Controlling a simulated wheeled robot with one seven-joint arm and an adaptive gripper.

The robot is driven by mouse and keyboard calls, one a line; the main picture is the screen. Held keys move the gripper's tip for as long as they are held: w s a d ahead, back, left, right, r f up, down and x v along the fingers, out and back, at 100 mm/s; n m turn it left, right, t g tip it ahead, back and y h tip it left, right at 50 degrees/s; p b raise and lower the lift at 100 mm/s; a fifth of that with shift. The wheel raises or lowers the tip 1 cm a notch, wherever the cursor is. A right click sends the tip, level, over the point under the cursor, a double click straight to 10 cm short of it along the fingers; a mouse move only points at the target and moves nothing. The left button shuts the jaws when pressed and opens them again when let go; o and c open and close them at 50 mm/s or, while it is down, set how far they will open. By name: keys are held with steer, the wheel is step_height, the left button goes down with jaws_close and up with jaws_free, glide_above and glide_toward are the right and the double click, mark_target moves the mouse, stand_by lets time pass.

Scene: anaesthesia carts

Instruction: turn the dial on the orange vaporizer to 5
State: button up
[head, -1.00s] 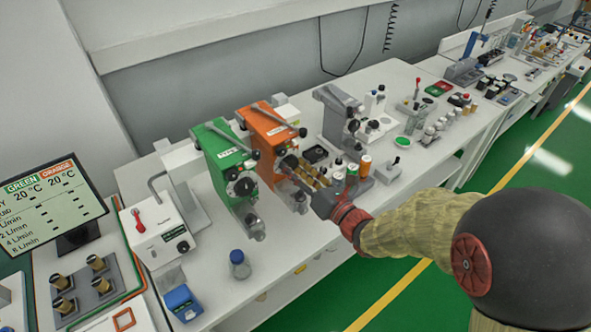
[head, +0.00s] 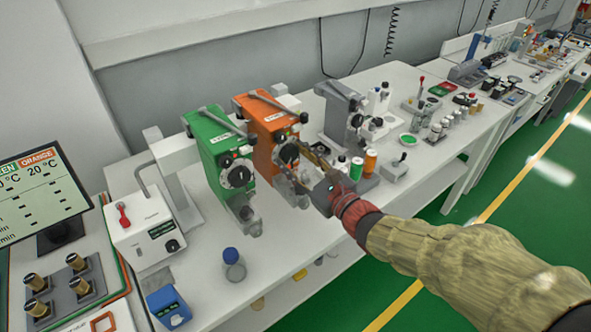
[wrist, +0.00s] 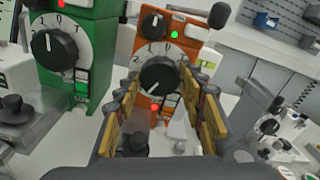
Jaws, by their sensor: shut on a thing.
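The orange vaporizer (head: 262,118) stands on the bench, right of the green vaporizer (head: 207,139). Its black dial (head: 288,153) is on the front face; in the wrist view the dial (wrist: 160,76) sits between my fingertips, with a white scale showing 2, 1 and 0 above it. The white pointer line on the dial slants to the lower left. My gripper (wrist: 160,86) is shut on the dial, one finger on each side; the contact itself is partly hidden. A smaller black knob (wrist: 154,22) shows above the dial.
The green vaporizer's dial (wrist: 55,46) is close on the left. A grey device (head: 340,112) and green and orange bottles (head: 370,163) stand to the right. A blue-capped bottle (head: 233,264) and a monitor (head: 38,194) are at left. The bench front is mostly clear.

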steer(key=n+b, duration=0.2)
steer(key=shift+f+n, duration=0.2)
steer(key=shift+n, duration=0.1)
steer(key=shift+r+n+b, duration=0.1)
steer(key=shift+n+b, duration=0.6)
steer(key=shift+n, duration=0.5)
steer(key=o, duration=1.2)
steer(key=shift+c, duration=0.2)
steer(key=v, duration=1.2)
steer(key=shift+s+a, duration=0.15)
